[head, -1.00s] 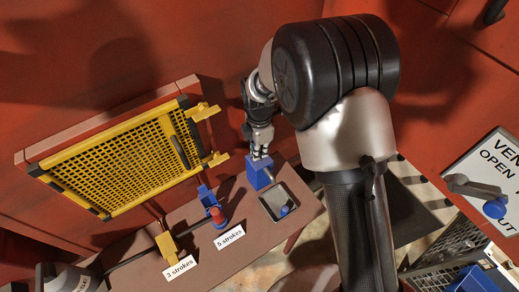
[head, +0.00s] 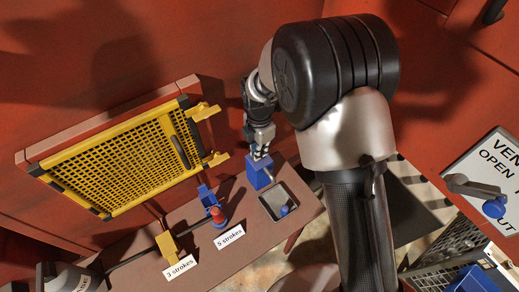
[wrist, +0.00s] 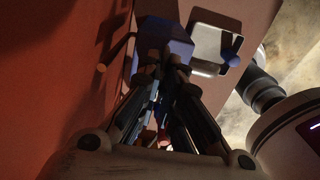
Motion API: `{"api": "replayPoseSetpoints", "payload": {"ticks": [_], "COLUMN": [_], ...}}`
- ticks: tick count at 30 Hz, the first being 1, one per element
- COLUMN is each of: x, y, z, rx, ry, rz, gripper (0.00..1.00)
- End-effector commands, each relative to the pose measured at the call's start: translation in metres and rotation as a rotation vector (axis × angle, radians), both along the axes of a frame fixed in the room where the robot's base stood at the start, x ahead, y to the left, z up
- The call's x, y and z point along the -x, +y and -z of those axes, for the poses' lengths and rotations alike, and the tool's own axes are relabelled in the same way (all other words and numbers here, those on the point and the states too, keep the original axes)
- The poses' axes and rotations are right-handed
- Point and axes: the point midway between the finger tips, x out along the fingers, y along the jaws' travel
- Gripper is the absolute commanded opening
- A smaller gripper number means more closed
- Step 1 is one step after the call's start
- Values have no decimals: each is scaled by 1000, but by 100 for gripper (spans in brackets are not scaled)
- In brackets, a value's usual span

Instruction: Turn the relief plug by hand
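A blue block (head: 259,174) stands on the brown bench, with a thin grey rod at its right side. My gripper (head: 260,154) points down at the top of this block, its fingertips at or just above it. In the wrist view the two fingers come close together in front of the blue block (wrist: 166,38). I cannot make out the relief plug itself; the fingertips cover the block's top. A small gap seems to show between the fingers, but whether they grip anything is unclear.
A shallow grey tray (head: 272,210) with a small blue-ended piece (head: 284,210) lies right of the block. A red-and-blue fitting (head: 218,215) and a yellow block (head: 168,246) stand to the left. A yellow mesh guard (head: 118,160) is behind. A lever panel (head: 490,180) is far right.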

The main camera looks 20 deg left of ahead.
Motion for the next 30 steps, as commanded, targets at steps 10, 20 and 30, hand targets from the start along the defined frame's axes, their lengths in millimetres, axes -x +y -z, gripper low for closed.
{"api": "replayPoseSetpoints", "payload": {"ticks": [10, 20, 30], "x": [6, 5, 2], "y": [-3, -3, -1], "z": [8, 7, -39], "rx": [11, 10, 3], "ry": [15, 15, 5], "rz": [-2, 0, 0], "gripper": [26, 26, 26]}}
